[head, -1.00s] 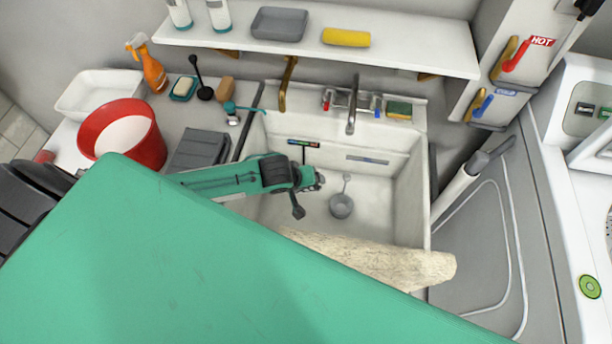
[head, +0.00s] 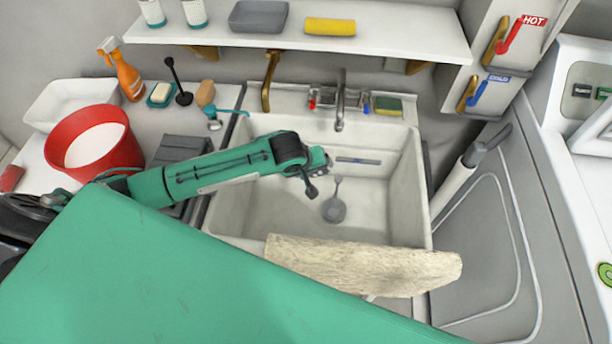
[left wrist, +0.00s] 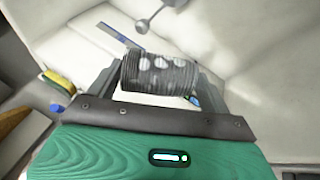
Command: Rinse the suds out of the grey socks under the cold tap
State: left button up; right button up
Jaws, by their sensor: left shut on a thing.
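In the left wrist view, my left gripper (left wrist: 160,68) is shut on the grey socks (left wrist: 168,82), a ribbed grey bundle with white patches that look like suds. It holds them over the white sink (head: 232,205). In the head view my left arm reaches in over the basin; the socks do not show there. The chrome tap (head: 341,100) stands at the sink's back, right of the arm's end, with a red handle (head: 312,103) on its left and a blue handle (head: 366,105) on its right. I see no water running. My right gripper is not in view.
A pale rough slab (head: 365,267) I cannot identify lies across the sink's front. A red bucket (head: 135,150), orange spray bottle (head: 127,78) and soap dish (head: 160,97) stand left. A sponge (head: 388,105) sits behind the basin. Red and blue valve levers (head: 478,92) are at right.

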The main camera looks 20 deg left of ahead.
pick_arm(q)
jog(key=shift+w+d+f+b, duration=0.2)
jog(key=shift+w+f+b, duration=0.1)
jog(key=shift+w+b, duration=0.4)
jog(key=shift+w+d+r+p, duration=0.1)
jog(key=shift+w+d+p, duration=0.05)
jog(key=shift+w+p, duration=0.3)
jog(key=shift+w+d+f, duration=0.2)
jog(key=shift+w, duration=0.55)
jog(key=shift+w+d+f, duration=0.15)
jog(key=shift+w, duration=0.6)
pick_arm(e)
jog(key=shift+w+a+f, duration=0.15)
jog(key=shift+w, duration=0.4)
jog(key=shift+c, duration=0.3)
